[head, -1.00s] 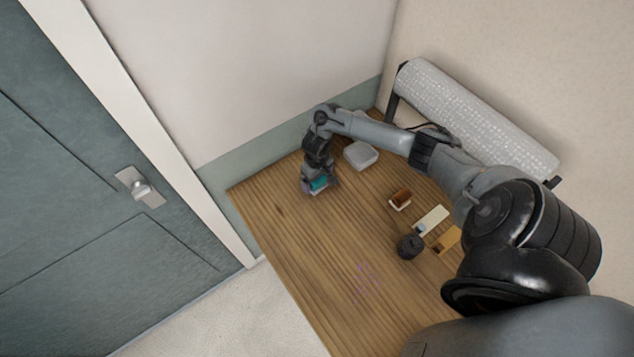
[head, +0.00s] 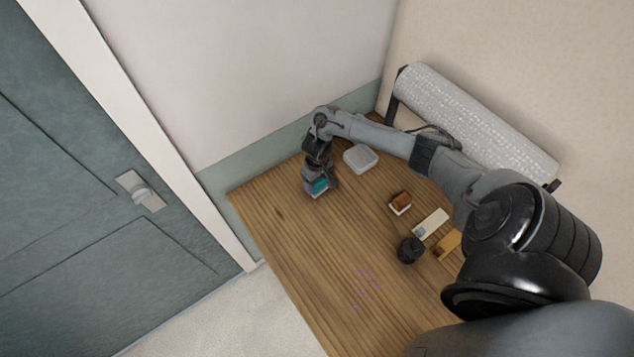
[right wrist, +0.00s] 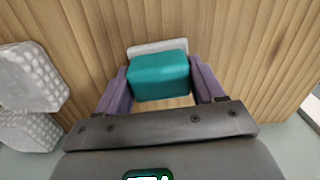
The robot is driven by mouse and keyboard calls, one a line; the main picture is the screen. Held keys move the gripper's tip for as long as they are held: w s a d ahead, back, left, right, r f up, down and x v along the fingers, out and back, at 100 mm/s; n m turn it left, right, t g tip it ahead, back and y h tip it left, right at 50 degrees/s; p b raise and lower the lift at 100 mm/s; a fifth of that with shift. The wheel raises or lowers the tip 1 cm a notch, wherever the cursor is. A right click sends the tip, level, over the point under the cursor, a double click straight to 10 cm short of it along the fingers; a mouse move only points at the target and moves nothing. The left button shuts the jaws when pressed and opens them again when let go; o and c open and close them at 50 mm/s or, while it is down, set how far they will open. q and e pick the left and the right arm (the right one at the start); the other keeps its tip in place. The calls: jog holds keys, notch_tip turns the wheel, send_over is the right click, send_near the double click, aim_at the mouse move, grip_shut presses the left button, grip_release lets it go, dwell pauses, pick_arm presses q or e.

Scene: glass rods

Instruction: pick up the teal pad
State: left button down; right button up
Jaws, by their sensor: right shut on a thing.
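The teal pad (right wrist: 160,77) is a small block with rounded edges, between the two purple fingers of my right gripper (right wrist: 160,85) in the right wrist view. The fingers are shut on its sides. A pale, thin piece (right wrist: 158,47) shows along the pad's far edge; I cannot tell whether it is joined to the pad. In the head view the teal pad (head: 319,186) shows at the tip of my right gripper (head: 318,188), over the far left part of the wooden table. I cannot tell whether the pad touches the table. My left gripper is not in view.
On the wooden table (head: 300,255) are a grey-white box (head: 361,158), a brown block on a white base (head: 400,201), a cream strip (head: 431,223), a black round object (head: 411,249) and an orange-tan piece (head: 447,245).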

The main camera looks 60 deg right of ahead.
notch_tip(320, 180, up, 4)
jog(key=shift+d+p, duration=0.1)
jog(key=shift+p, duration=0.4)
jog(key=s+a+r+p, duration=0.1)
jog(key=s+a+r, duration=0.1)
jog(key=s+r, duration=0.4)
jog(key=shift+s+a+r, duration=0.25)
jog(key=shift+s+a, duration=0.1)
jog(key=shift+s, duration=2.3)
jog(key=o, duration=0.5)
jog(key=c, duration=0.4)
jog(key=shift+o, duration=0.2)
jog(key=shift+a, duration=0.15)
